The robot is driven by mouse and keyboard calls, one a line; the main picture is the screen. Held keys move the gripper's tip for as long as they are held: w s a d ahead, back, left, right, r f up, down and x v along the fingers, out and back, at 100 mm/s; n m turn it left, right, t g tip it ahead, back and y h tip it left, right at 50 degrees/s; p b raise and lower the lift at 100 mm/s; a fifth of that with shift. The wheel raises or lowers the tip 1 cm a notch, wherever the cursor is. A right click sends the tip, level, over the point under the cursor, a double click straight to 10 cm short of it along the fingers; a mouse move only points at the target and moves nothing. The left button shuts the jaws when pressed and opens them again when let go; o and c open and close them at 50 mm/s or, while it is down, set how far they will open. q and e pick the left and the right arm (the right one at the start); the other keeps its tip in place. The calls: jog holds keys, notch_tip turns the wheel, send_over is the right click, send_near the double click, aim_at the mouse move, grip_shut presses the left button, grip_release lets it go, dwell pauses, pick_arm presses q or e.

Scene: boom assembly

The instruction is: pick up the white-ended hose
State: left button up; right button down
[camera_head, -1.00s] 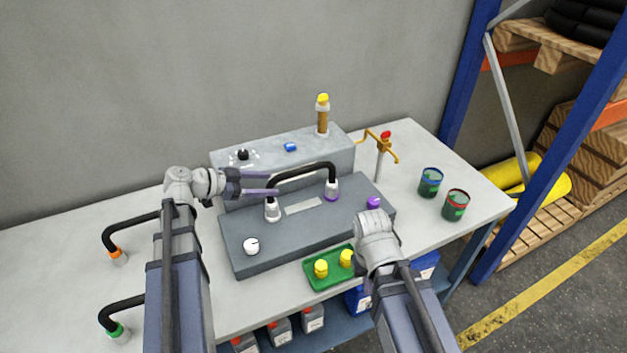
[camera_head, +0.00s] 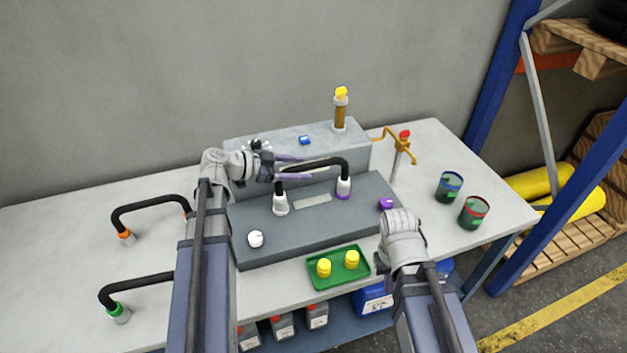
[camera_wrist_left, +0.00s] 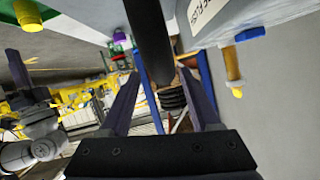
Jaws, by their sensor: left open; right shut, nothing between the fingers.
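The white-ended hose (camera_head: 315,163) is a black arch standing on the dark grey block (camera_head: 245,218). In the left wrist view the black hose (camera_wrist_left: 149,40) runs between the two open fingers (camera_wrist_left: 160,74), and contact cannot be told. My right gripper (camera_head: 381,264) points down beside the green tray, shut and empty, its fingers mostly hidden.
Orange-ended (camera_head: 150,202) and green-ended (camera_head: 135,288) black hoses lie at left, partly behind my left arm. A green tray (camera_head: 325,281) holds yellow caps. A grey raised block (camera_head: 350,152) stands behind. Two cups (camera_head: 449,186) and a brass tap (camera_head: 400,145) are at right.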

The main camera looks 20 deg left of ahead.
aim_at(314, 166)
pick_arm(q)
jog(key=shift+r+b+x, duration=0.2)
jog(key=shift+b+x, duration=0.55)
jog(key=shift+x, duration=1.8)
jog(key=shift+w+a, duration=0.1)
jog(key=shift+w, duration=0.05)
grip_shut()
jog(key=shift+r, duration=0.1)
